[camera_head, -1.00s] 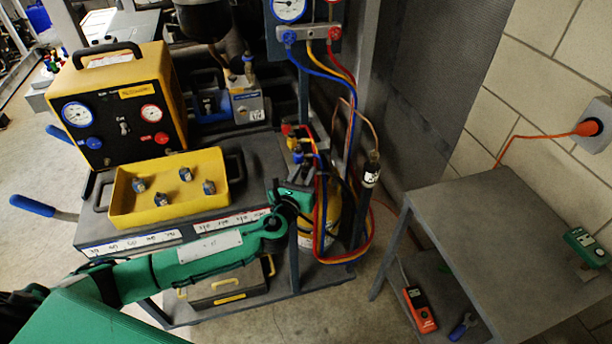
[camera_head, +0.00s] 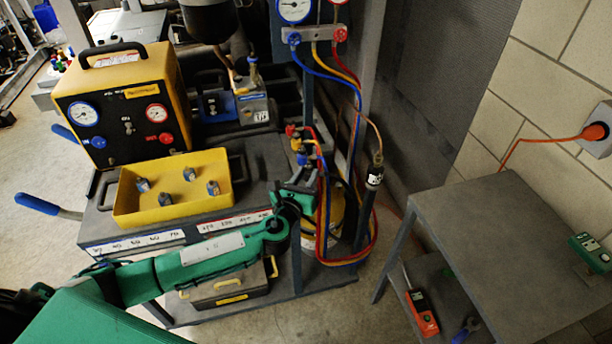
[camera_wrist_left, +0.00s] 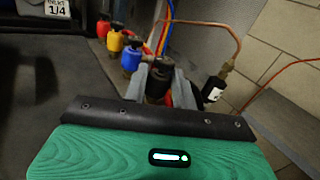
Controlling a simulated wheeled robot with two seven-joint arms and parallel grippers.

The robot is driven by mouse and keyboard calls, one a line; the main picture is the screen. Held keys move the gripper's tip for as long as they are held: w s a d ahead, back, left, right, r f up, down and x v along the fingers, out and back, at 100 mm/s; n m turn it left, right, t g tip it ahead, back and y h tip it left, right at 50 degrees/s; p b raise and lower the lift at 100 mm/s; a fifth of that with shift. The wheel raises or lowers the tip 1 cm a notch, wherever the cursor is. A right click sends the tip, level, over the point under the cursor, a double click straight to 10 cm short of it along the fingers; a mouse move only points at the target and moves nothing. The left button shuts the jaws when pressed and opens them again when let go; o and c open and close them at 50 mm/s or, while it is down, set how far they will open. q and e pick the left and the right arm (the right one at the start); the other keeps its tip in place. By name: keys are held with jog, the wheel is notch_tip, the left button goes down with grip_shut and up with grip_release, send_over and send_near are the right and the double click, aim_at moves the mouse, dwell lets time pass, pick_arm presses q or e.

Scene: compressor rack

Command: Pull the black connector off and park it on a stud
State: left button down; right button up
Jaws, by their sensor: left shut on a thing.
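In the left wrist view, the black connector (camera_wrist_left: 158,80) stands between the two grey fingers of my left gripper (camera_wrist_left: 160,72), which is shut on it. In the head view, my left gripper (camera_head: 312,192) is at the right end of the cart, beside the hoses. The connector cannot be made out there. Blue (camera_wrist_left: 132,56), yellow (camera_wrist_left: 115,39) and red (camera_wrist_left: 102,28) connectors stand in a row just beyond it in the wrist view. I cannot tell which parts are parking studs. My right gripper is out of view.
Blue, yellow and red hoses (camera_head: 322,225) hang close to my left gripper. A black cylinder with a white label (camera_head: 374,178) stands to their right. A yellow tray (camera_head: 125,195) with several fittings lies on the cart. A grey table (camera_head: 490,230) stands at the right.

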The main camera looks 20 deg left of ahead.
pick_arm(q)
jog(key=shift+f, duration=0.1)
jog(key=shift+c, duration=1.6)
grip_release()
jog(key=shift+s, duration=0.1)
jog(key=shift+s+a+p, duration=0.15)
jog(key=shift+s+p, duration=0.45)
jog(key=shift+s, duration=1.5)
jog(key=s, duration=0.4)
jog(key=shift+s+a+p, duration=0.1)
jog(key=shift+s+p, duration=0.2)
jog(key=shift+p, duration=0.1)
jog(key=shift+f, duration=0.1)
